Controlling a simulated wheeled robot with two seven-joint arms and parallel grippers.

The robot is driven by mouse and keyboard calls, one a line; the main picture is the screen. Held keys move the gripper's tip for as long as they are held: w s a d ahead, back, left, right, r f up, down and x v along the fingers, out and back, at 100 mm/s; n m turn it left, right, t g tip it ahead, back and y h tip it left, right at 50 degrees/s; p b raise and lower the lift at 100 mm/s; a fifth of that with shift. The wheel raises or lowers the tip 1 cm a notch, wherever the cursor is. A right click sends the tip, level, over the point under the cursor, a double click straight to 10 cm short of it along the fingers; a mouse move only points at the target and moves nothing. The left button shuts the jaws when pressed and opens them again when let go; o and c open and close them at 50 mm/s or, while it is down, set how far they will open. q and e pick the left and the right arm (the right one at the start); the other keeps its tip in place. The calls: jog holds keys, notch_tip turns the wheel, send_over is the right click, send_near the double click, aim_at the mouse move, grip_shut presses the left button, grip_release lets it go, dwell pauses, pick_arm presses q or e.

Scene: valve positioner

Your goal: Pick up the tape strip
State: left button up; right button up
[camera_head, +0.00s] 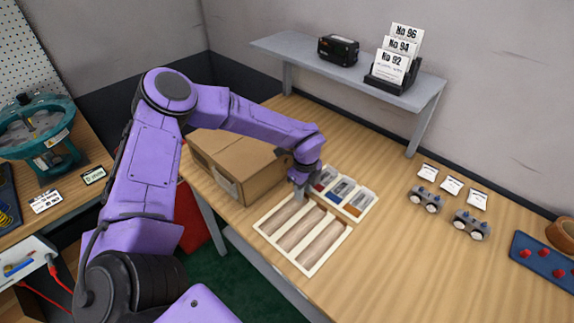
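My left gripper (299,190) points down at the back edge of a white tray (318,264) with three long, light brown slots. Its fingers are small and partly hidden by the wrist, so I cannot tell whether they are open or shut, or whether anything is between them. I cannot make out a separate tape strip. A brown tape roll (562,233) lies at the far right edge of the table, cut off by the picture. My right gripper is not in view.
A cardboard box (235,165) stands left of the gripper. A small parts tray (343,193) lies just right of it. Metal fittings (471,224), white cards (451,185) and a blue plate (543,262) are further right. A grey shelf (350,75) stands behind.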

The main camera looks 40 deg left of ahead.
pick_arm(q)
jog(key=shift+w, duration=0.1)
grip_shut()
